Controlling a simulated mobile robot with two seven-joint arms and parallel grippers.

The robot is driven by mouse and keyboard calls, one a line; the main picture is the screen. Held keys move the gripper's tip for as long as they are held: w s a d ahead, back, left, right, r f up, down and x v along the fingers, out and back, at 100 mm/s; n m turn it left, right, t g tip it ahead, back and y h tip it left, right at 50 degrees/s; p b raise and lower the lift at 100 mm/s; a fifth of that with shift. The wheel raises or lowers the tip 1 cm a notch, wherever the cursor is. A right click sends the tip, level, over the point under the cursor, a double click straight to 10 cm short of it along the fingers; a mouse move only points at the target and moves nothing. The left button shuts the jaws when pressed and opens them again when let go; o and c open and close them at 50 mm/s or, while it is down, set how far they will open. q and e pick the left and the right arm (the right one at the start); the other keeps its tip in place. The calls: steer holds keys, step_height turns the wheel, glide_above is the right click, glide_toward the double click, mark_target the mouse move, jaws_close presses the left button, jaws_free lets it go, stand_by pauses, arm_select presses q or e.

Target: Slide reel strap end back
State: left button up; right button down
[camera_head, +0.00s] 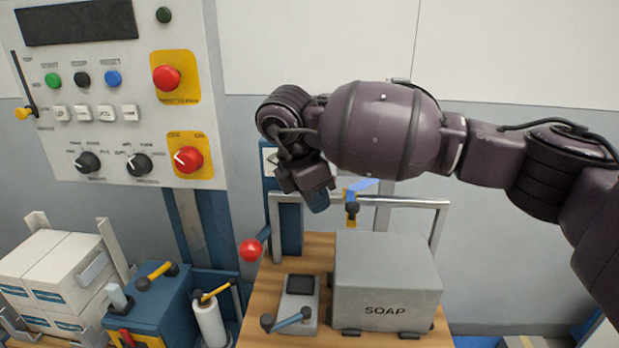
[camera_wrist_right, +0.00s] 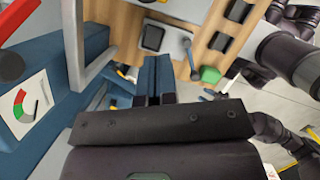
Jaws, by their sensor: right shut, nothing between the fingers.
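My right gripper (camera_head: 318,198) hangs in front of the metal rail frame, above the wooden bench top, with its blue fingers pointing down. In the right wrist view its two blue fingers (camera_wrist_right: 153,78) are together with nothing between them. A blue strap-like piece (camera_head: 362,186) with a yellow and dark part below it sits at the rail, just right of the gripper and apart from it in the picture. I cannot tell for sure whether this is the reel strap end. No reel is clearly visible; the arm hides part of the area behind.
A grey SOAP box (camera_head: 388,285) and a small grey device with a lever (camera_head: 294,306) stand on the wooden bench top (camera_head: 262,295). A red ball knob (camera_head: 250,250) sticks out at left. The control panel (camera_head: 110,110) and blue post stand behind. A metal rail (camera_head: 408,202) crosses behind the box.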

arm_select(q)
steer(key=shift+s+a+f, duration=0.1)
steer(key=shift+s+f, duration=0.25)
steer(key=shift+s, duration=0.1)
arm_select(e)
steer(key=d, duration=0.1)
steer(key=w+d, duration=0.1)
steer(key=d+f, duration=0.1)
steer(key=shift+w+d, duration=0.35)
steer(key=shift+w, duration=0.05)
steer(key=shift+w+f, duration=0.1)
